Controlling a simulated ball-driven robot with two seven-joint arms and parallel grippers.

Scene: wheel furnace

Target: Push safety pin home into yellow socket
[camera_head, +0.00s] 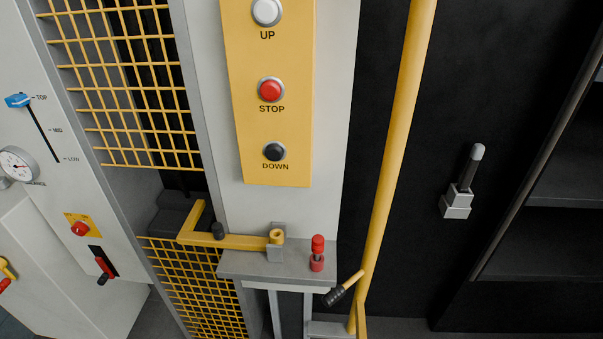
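A red safety pin (317,243) stands upright at the right end of a small grey shelf (240,263), in a darker red base. To its left is a yellow ring-shaped socket (276,237) on a grey block. A yellow bar (240,241) runs left from the block and bends up at its far end. The pin and the yellow socket are apart. The inside of the socket is too small to tell. Neither of my grippers is in view.
A yellow panel (268,175) with UP, STOP and DOWN buttons is above the shelf. A yellow pole (400,120) and a black-gripped lever (337,296) stand right of the shelf. Yellow mesh (130,80) is at left. A grey lever (460,195) is on the black wall.

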